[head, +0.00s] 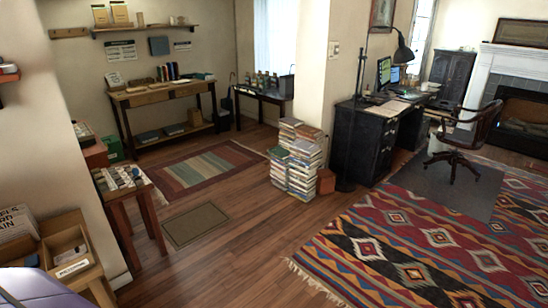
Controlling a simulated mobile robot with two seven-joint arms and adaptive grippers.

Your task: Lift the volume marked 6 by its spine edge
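I cannot make out a volume marked 6; no number on any book is readable at this distance. Tall stacks of books (304,168) stand on the wooden floor against the white pillar, mostly lying flat with their edges toward me. A short row of upright books (168,72) stands on the long wooden table at the back left. Neither of my grippers shows in the head view.
A wooden table (160,94) and a shelf (145,29) line the back wall. A small side table (124,187) and a box shelf (68,250) stand at left. A dark desk (366,140) and swivel chair (467,133) are at right. Open floor (215,255) lies in front, beside rugs.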

